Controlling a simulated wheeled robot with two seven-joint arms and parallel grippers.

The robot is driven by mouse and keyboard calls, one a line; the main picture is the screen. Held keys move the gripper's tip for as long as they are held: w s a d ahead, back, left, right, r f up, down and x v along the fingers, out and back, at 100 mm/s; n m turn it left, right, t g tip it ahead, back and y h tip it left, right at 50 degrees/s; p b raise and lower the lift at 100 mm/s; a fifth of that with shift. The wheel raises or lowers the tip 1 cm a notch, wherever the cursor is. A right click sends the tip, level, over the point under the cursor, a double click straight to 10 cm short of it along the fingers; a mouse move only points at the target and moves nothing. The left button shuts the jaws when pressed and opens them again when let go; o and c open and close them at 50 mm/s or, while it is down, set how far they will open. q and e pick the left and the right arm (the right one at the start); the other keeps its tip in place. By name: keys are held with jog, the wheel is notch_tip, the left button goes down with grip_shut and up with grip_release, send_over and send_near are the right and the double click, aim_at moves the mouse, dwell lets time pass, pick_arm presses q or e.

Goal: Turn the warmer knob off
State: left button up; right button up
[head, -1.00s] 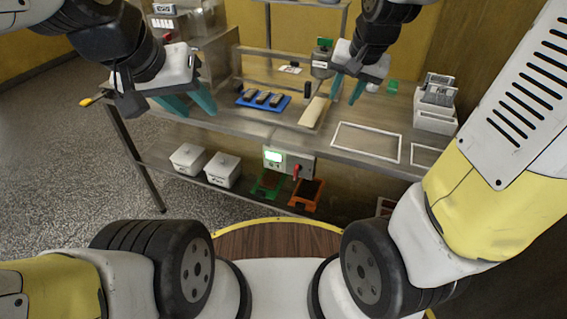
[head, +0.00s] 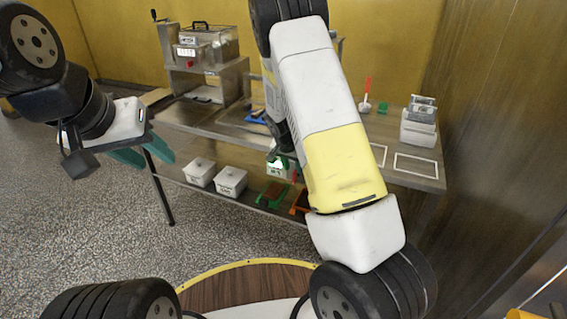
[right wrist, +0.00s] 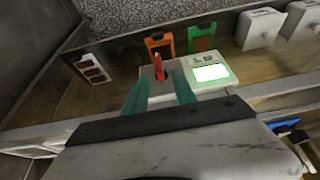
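The warmer's pale control box (right wrist: 206,74) has a lit green-edged display and a red knob (right wrist: 158,66). In the right wrist view the knob's handle points up the picture. In the head view the box (head: 277,168) sits at the lower shelf, partly covered by my right arm. My right gripper (right wrist: 158,84) is open, its two teal fingers apart and pointing at the box. The knob shows between and just past the fingertips; I cannot tell whether they touch it. My left gripper (head: 153,158) is open and empty, left of the table, away from the box.
Green (right wrist: 202,37) and orange (right wrist: 159,43) frames lie beside the box. White lidded bins (head: 231,181) stand on the lower shelf. The steel table top (head: 205,118) overhangs it. A machine (head: 207,48) stands at the back left. The floor left of the table is clear.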

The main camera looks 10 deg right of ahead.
aim_at(294, 172)
jog(key=x, duration=0.5)
grip_shut()
